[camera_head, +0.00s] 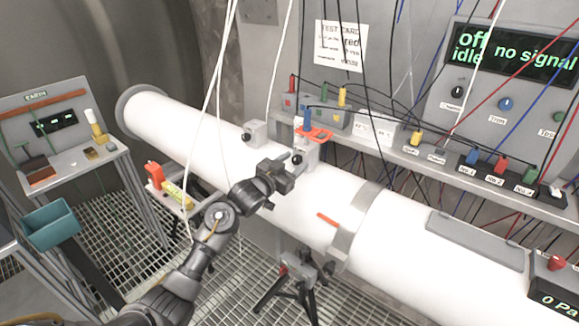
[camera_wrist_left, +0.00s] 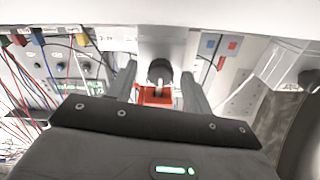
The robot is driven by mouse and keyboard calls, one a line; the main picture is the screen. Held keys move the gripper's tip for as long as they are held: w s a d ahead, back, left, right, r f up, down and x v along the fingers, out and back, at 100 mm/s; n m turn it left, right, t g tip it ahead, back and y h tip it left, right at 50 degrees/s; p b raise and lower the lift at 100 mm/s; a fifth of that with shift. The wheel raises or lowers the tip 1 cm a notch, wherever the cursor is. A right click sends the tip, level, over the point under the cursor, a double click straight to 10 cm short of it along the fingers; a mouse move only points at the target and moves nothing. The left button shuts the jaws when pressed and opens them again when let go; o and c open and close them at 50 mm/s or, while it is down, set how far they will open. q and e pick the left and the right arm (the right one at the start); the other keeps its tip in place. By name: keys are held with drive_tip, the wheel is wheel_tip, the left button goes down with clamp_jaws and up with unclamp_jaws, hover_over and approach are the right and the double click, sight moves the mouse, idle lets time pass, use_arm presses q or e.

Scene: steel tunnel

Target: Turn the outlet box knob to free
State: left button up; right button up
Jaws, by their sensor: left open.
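A light grey box (camera_head: 306,151) with a dark round knob (camera_head: 297,158) sits on top of the white tube. My left gripper (camera_head: 289,171) is just in front of this knob. In the left wrist view the black knob (camera_wrist_left: 158,69) with a pale pointer lies between the two open fingers, with a gap on each side. A red-orange piece (camera_wrist_left: 155,96) shows by the knob there. A second grey box (camera_head: 256,131) with a dark knob (camera_head: 247,137) stands farther left on the tube. I cannot read which one is labelled outlet. My right gripper is out of view.
The white tube (camera_head: 420,235) crosses the scene. An orange handle (camera_head: 327,219) sticks out near its clamp. Several cables hang before the shelf (camera_head: 450,172) and the panel reading "off idle, no signal" (camera_head: 515,48). A side bench (camera_head: 75,160) and teal bin (camera_head: 51,224) are left.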

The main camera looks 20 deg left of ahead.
use_arm(q)
drive_tip(key=shift+s+a+f, duration=0.15)
drive_tip(key=shift+s, duration=0.2)
drive_tip(key=b+v, duration=0.3)
drive_tip(key=v, duration=0.7)
